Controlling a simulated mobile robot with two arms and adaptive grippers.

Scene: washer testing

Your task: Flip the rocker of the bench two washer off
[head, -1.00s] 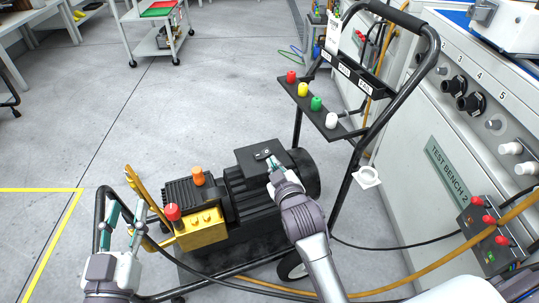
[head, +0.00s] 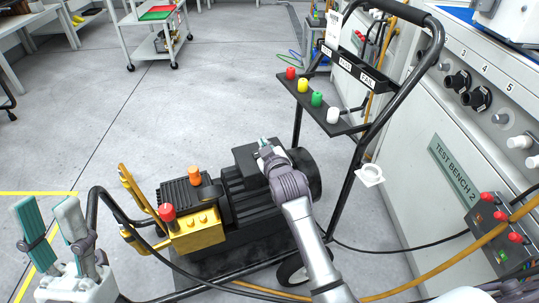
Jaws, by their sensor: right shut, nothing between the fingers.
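The washer (head: 258,213) stands on the floor in front of me, with a black motor, a yellow pump block (head: 197,231) and a tubular cart frame. Its black switch box (head: 244,157) is on top of the motor. My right gripper (head: 264,143) is shut and empty over the right part of this box. It hides the place where the rocker was seen, so the rocker's position cannot be told. Whether the fingertips touch the box is unclear. My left gripper (head: 48,210) is open and empty at lower left, apart from the washer.
Test bench 2 (head: 452,167) stands along the right, with a red-knobbed box (head: 499,225) near it. A nozzle rack (head: 318,106) is on the cart handle. Hoses (head: 385,292) cross the floor. Open floor (head: 120,120) lies at upper left.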

